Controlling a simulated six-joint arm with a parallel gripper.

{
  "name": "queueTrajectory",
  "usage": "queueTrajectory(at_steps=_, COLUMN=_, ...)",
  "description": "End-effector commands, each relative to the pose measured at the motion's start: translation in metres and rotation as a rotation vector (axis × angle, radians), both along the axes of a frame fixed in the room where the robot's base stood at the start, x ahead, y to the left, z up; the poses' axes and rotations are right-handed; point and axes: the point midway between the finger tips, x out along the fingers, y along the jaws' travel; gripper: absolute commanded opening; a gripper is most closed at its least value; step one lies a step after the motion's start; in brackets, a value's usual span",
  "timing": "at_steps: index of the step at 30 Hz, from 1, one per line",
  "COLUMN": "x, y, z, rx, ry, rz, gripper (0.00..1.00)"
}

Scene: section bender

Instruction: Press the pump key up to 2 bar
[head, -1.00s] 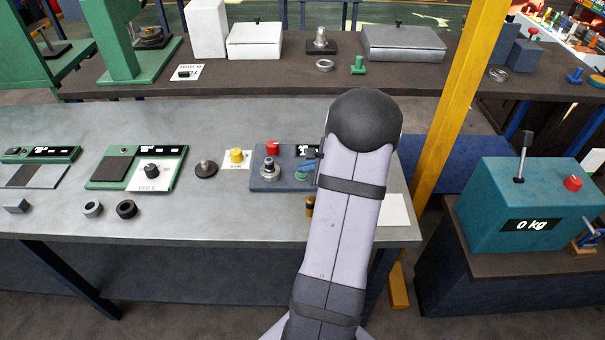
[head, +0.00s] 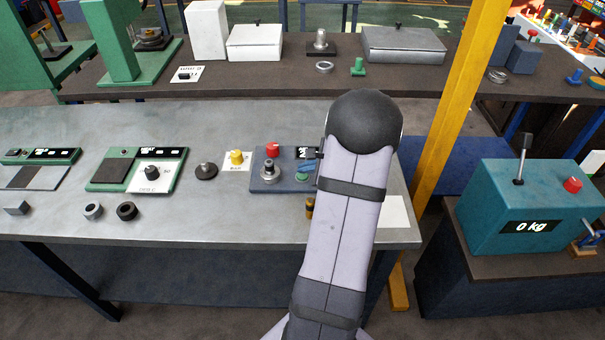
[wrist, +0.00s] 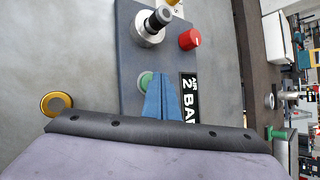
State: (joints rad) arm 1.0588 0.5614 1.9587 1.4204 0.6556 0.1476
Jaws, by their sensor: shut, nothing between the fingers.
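The pump unit is a blue-grey plate (head: 262,185) on the grey bench, also in the wrist view (wrist: 130,50). Its green key (head: 301,177) is partly covered by my gripper; the wrist view shows the key's edge (wrist: 144,82) beside the fingertips. The black display (wrist: 188,97) reads "2 BAR" in the wrist view, with small letters above it. My gripper (head: 307,167) is shut and empty, its blue fingers (wrist: 163,98) together at the key. The fingertips overlap the key; I cannot tell how far it is pressed.
A red knob (head: 272,148) and a metal fitting (head: 269,172) stand on the same plate, close to my fingers. A yellow knob (head: 236,157) is to the left. A yellow post (head: 455,100) rises at right.

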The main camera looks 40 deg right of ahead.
Motion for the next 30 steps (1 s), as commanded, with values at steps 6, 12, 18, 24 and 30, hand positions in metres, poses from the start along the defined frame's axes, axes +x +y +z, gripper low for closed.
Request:
queueTrajectory(at_steps=6, x=0.0, y=0.0, z=0.008, rx=-0.001, ry=-0.001, rz=-0.001, gripper=0.0)
queueTrajectory(at_steps=12, x=0.0, y=0.0, z=0.007, rx=0.0, ry=-0.001, rz=0.0, gripper=0.0)
queueTrajectory(at_steps=18, x=0.0, y=0.0, z=0.01, rx=-0.001, ry=-0.002, rz=-0.001, gripper=0.0)
queueTrajectory(at_steps=24, x=0.0, y=0.0, z=0.025, rx=-0.001, ry=-0.002, rz=-0.001, gripper=0.0)
queueTrajectory(at_steps=30, x=0.0, y=0.0, z=0.043, rx=0.0, ry=-0.001, rz=0.0, gripper=0.0)
